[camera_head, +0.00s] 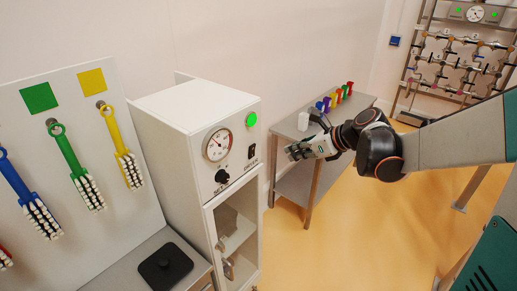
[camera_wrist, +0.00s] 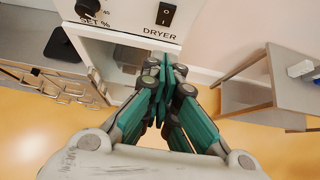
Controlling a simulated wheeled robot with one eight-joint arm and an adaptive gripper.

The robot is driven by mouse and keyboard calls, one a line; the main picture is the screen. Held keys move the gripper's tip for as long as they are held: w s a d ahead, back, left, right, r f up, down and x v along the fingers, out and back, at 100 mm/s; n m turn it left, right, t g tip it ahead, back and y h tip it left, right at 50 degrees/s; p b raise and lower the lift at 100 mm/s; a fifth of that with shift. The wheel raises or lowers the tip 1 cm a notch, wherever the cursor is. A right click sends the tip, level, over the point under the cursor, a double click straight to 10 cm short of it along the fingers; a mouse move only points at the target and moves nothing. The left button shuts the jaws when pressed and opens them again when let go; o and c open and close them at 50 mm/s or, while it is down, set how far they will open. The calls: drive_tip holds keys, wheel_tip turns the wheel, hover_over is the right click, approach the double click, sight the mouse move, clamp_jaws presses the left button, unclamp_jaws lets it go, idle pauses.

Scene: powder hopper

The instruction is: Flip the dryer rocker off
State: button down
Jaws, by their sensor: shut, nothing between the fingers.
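The dryer rocker (camera_wrist: 167,14) is a black switch above the word DRYER on the white cabinet front (camera_wrist: 125,22). It also shows in the head view (camera_head: 252,152), below a lit green lamp (camera_head: 251,119). My gripper (camera_wrist: 165,62) is shut and empty, its green fingertips together. In the wrist view the fingertips appear just below the DRYER label, with the rocker beyond them. In the head view my gripper (camera_head: 292,152) is to the right of the cabinet, apart from it in the picture. The rocker's tilt is too small to tell.
The black SET % knob (camera_wrist: 90,8) and a round gauge (camera_head: 218,144) sit left of the rocker. The cabinet's lower door (camera_head: 232,240) has a window and handle. A grey side table (camera_head: 287,182) with coloured items (camera_head: 339,97) stands right. Brushes (camera_head: 122,157) hang left.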

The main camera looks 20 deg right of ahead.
drive_tip(key=shift+w+f, duration=0.1)
drive_tip(key=shift+w, duration=0.05)
approach(253, 155)
drive_tip(key=shift+p+x, duration=0.45)
drive_tip(key=shift+x, duration=1.8)
